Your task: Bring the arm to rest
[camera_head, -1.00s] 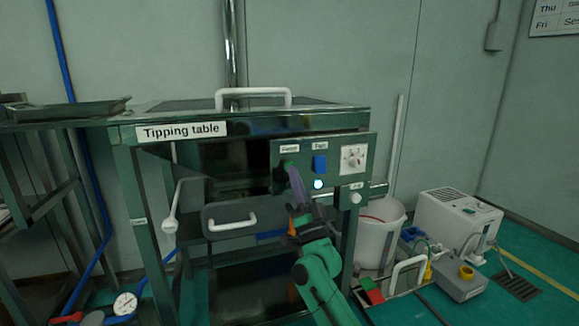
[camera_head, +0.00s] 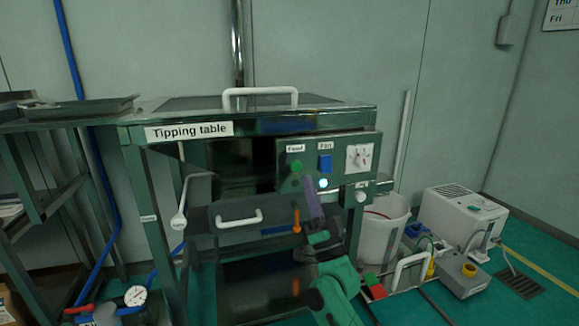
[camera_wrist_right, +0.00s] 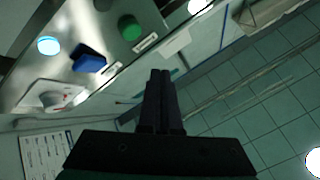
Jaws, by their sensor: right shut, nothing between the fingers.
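My right gripper (camera_head: 312,202) is in front of the control panel of the tipping table (camera_head: 188,131), below the green button (camera_head: 294,166). In the right wrist view its two dark fingers (camera_wrist_right: 160,78) are together with nothing between them. The green button also shows in the wrist view (camera_wrist_right: 130,27), beside a blue switch (camera_wrist_right: 90,57) and a lit round lamp (camera_wrist_right: 48,45). The fingers look apart from the panel. My left gripper does not show.
A white bucket (camera_head: 383,228) and a white boxy machine (camera_head: 463,217) stand on the floor to the right. A drawer with a white handle (camera_head: 239,219) is left of my gripper. A dark side table with a tray (camera_head: 78,107) is at the left.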

